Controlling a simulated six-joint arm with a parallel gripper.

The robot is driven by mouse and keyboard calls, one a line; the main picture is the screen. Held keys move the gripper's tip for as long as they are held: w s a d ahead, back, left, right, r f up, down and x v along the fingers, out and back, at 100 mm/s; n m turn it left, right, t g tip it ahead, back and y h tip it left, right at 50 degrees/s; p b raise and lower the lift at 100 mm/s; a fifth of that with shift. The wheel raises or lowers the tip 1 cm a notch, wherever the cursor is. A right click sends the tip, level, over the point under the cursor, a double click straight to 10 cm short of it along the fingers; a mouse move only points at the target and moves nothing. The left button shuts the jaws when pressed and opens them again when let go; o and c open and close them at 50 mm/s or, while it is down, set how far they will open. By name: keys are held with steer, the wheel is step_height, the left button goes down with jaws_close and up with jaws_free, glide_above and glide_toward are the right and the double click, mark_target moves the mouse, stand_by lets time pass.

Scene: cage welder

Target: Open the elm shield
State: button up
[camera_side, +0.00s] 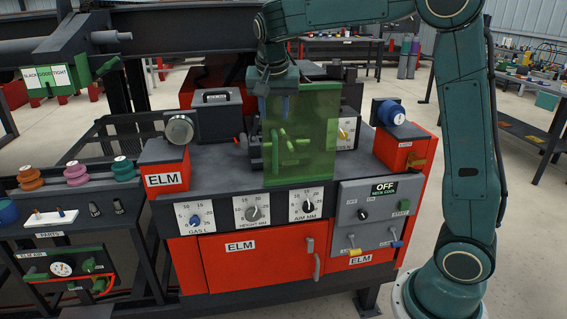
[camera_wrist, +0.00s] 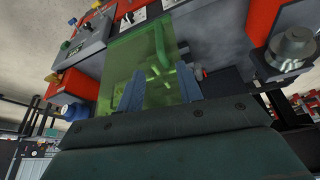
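The elm shield (camera_side: 312,160) is a see-through green panel standing upright at the front of the ELM machine's top, with darker green bars showing on or through it. It also shows in the wrist view (camera_wrist: 120,65), beyond my fingers. My gripper (camera_side: 279,106) points down at the shield's upper left part in the side view. In the wrist view, my two blue fingers (camera_wrist: 159,84) are spread apart over the shield's near end, with green panel visible between them. I cannot tell whether they touch it. What lies behind the shield is partly hidden.
A grey knob (camera_side: 179,129) on a red ELM block stands left of the shield, and a blue knob (camera_side: 391,113) stands right. A dark box with a handle (camera_side: 217,112) sits behind left. Dials (camera_side: 252,208) and the OFF panel (camera_side: 381,215) line the machine's front.

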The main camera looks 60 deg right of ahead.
mark_target(275, 142)
steer(key=shift+f, duration=0.1)
steer(key=x, duration=1.3)
steer(key=shift+d+f, duration=0.1)
steer(key=shift+f, duration=0.15)
jaws_close()
